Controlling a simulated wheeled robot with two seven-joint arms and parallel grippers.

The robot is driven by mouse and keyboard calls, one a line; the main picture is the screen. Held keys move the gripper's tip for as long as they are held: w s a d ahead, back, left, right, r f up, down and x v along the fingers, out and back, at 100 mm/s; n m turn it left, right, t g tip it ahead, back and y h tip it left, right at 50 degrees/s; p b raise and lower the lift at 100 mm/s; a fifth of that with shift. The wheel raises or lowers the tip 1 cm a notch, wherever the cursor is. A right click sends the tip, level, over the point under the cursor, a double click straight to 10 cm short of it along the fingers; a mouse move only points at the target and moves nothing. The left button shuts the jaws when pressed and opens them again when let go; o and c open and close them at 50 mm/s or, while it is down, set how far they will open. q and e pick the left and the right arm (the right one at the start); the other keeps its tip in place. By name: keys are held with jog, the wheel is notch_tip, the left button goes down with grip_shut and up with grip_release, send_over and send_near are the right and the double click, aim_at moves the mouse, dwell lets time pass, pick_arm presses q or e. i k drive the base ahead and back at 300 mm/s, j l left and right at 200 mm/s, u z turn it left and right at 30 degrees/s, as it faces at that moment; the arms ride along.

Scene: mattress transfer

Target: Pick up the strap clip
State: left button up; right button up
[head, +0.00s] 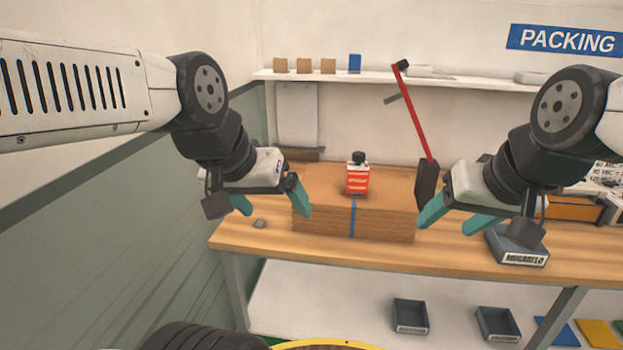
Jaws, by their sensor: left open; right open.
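A small grey piece (259,223), which looks like the strap clip, lies on the wooden bench (300,253) near its left end, left of a cardboard stack (320,222). It is too small to make out its shape. My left gripper (275,212) is open, its teal fingers above and around the grey piece in the picture; nothing is between them. My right gripper (446,228) is open and empty, right of the stack. A blue strap (352,217) runs down the stack's front.
A red and white container (358,180) with a black cap stands on the stack. A red-handled tool (415,115) with a dark block stands behind my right gripper. A grey labelled bin (520,250) sits at right. Lower bins (410,316) are below the bench.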

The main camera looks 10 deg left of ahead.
aim_at(257, 224)
jog(key=i+j+u, duration=0.15)
jog(key=u, duration=0.25)
jog(key=i+j+u, duration=0.2)
jog(key=u, duration=0.15)
jog(key=i+j+u, duration=0.1)
jog(key=i+u, duration=0.15)
jog(key=u, duration=0.15)
